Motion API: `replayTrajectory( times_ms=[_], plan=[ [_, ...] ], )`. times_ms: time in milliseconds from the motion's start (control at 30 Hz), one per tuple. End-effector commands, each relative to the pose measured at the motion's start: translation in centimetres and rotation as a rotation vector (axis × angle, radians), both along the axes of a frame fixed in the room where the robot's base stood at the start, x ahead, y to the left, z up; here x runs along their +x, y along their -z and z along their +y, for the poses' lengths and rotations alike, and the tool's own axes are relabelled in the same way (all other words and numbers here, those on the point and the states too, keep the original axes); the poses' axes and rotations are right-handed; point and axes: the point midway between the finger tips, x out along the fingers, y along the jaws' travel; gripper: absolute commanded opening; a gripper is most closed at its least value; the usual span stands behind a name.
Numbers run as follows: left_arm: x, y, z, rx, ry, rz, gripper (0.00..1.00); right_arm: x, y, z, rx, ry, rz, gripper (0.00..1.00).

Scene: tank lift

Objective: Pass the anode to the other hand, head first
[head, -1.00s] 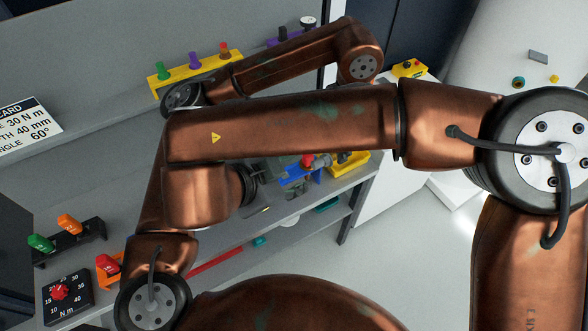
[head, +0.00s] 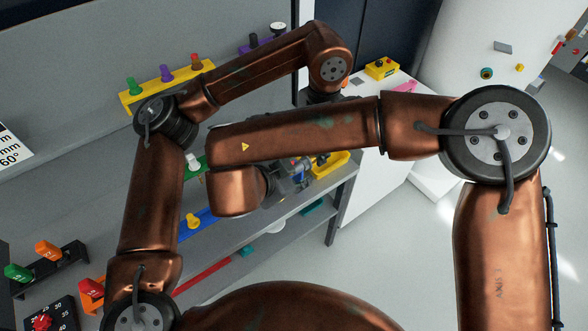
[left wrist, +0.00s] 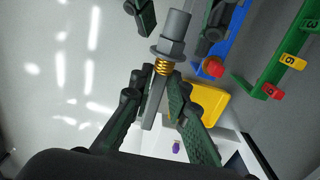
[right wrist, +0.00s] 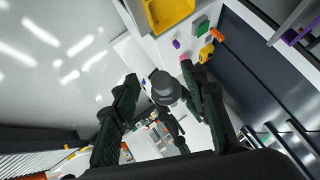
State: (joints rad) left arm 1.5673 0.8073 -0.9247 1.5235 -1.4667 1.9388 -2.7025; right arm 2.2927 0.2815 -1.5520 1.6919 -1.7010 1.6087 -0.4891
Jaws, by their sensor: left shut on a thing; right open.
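The anode (left wrist: 172,47) shows in the left wrist view with a grey hex head, a brass threaded collar and a grey rod. My left gripper (left wrist: 157,76) is shut on the rod just below the collar, with the head pointing away from it. The dark fingers of my right gripper show at the top of that view, on either side of the head. In the right wrist view the round end of the anode's head (right wrist: 166,88) faces the camera between the open fingers of my right gripper (right wrist: 158,80). Contact cannot be told. In the head view my arms largely hide both grippers.
A yellow tray (left wrist: 207,101), a blue holder (left wrist: 232,42) and a green rack with numbered tags (left wrist: 272,70) are near the grippers in the left wrist view. In the head view a grey bench (head: 225,245) carries coloured holders, and a white cabinet (head: 375,130) stands right of it.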

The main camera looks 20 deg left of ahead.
Motion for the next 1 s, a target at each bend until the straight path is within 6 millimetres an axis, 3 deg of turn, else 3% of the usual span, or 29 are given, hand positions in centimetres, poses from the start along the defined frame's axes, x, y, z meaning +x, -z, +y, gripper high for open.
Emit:
replayTrajectory(
  times_ms=[200, 767, 933, 967, 1000],
  plan=[
    [0.00, -0.05, -0.02, -0.001, 0.000, -0.001, 0.00, 0.02, 0.00, 0.00, 0.000, 0.000, 0.000, 0.40],
    [0.05, -0.05, 0.04, 0.000, -0.001, -0.001, 0.00, -0.06, 0.04, -0.05, -0.001, 0.001, 0.003, 0.01],
    [0.10, -0.05, 0.10, 0.002, -0.002, -0.003, 0.00, -0.11, 0.08, -0.09, -0.003, 0.001, 0.004, 0.00],
    [0.11, -0.05, 0.11, 0.002, -0.002, -0.003, 0.17, -0.10, 0.04, -0.10, -0.002, 0.002, 0.003, 0.00],
    [0.13, -0.05, 0.12, 0.002, -0.002, -0.003, 0.19, -0.10, 0.05, -0.11, -0.002, 0.002, 0.003, 0.00]
  ],
)
